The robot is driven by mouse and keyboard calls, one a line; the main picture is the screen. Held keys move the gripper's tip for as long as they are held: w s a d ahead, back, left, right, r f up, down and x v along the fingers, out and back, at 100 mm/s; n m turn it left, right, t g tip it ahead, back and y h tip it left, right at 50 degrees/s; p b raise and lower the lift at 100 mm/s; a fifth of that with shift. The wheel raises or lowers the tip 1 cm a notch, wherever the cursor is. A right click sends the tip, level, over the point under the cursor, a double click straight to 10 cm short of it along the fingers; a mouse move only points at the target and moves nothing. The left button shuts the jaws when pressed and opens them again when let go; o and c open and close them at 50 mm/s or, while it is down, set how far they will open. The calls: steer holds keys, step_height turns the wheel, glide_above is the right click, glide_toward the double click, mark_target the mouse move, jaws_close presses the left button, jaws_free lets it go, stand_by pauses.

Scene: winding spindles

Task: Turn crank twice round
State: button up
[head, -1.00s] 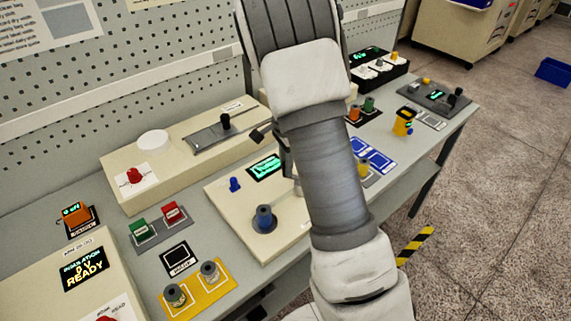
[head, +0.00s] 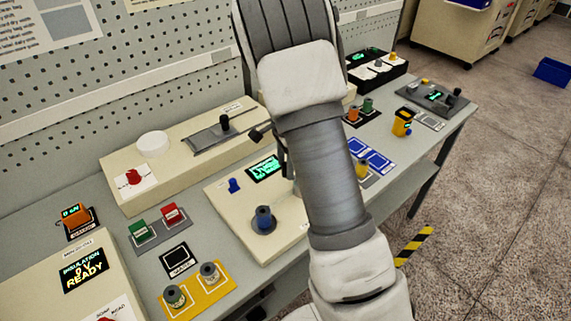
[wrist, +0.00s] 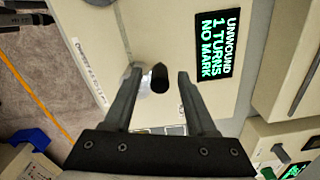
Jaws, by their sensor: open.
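In the wrist view, the crank's black knob (wrist: 160,78) stands between my gripper's two fingers (wrist: 160,74). The fingers are open, with a gap on both sides of the knob. A pale metal part (wrist: 134,80) of the crank shows beside the knob, partly behind the left finger. The crank's display (wrist: 216,44) reads "UNWOUND 1 TURNS NO MARK". It also shows in the head view (head: 266,168), on the cream panel (head: 240,208). In the head view my arm hides the crank and most of my gripper.
A blue knob (head: 263,219) and a small blue lever (head: 234,185) stand on the same panel. A cream box with a black-knobbed slider (head: 225,123) is behind it. Green (head: 139,228) and red (head: 170,212) buttons and a yellow tray (head: 198,290) lie to the left.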

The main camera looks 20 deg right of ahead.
steer(key=shift+r, duration=0.15)
step_height(320, 180, up, 17)
stand_by(0.5)
steer(key=shift+r, duration=0.1)
